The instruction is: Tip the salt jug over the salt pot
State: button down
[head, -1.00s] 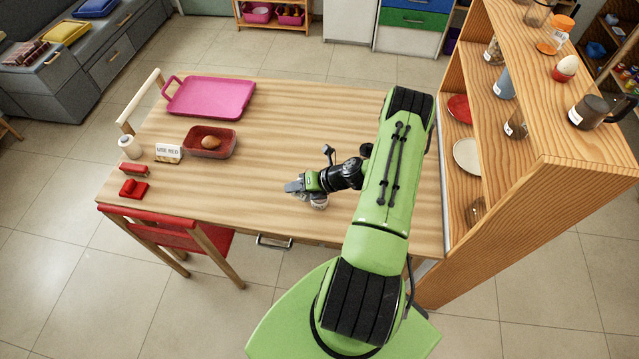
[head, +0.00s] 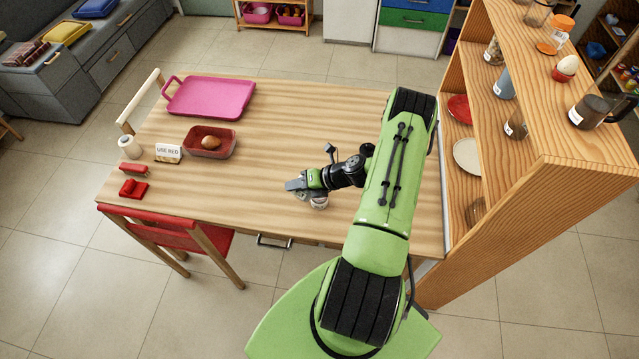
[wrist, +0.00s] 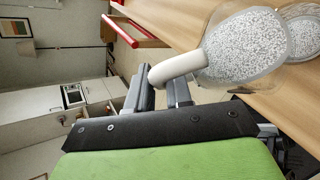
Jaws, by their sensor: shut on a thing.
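The salt jug (wrist: 238,48) has a pale handle (wrist: 178,68) and a clear body full of speckled white-grey grains, close in front of my wrist camera. My gripper (wrist: 162,92) is shut on that handle. The salt pot (wrist: 303,32), a round vessel with similar grains, is partly cut off at the right edge of the wrist view, right beside the jug. In the head view my gripper (head: 297,186) is over the table's front half. A small pale rounded thing (head: 319,203) shows under it; I cannot tell there whether it is jug or pot.
The wooden table (head: 280,120) has free room behind my gripper. To the left are a pink tray (head: 210,97), a red dish (head: 222,150) with a brown item, a "USE RED" sign (head: 168,153) and a white shaker (head: 129,147). A tall shelf (head: 575,185) stands right.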

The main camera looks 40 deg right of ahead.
jog(key=shift+d+r+y, duration=0.2)
jog(key=shift+r+y, duration=0.1)
jog(key=shift+r, duration=0.05)
dwell(0.9)
jog(key=shift+d+f+m+t+y+b, duration=0.1)
jog(key=shift+d+m+t+y+b, duration=0.25)
jog(key=shift+m+y+b, duration=0.6)
dwell(1.8)
jog(key=shift+d+r+y+b, duration=0.25)
jog(key=shift+d+r+b, duration=0.15)
jog(key=shift+b, duration=0.35)
dwell(1.8)
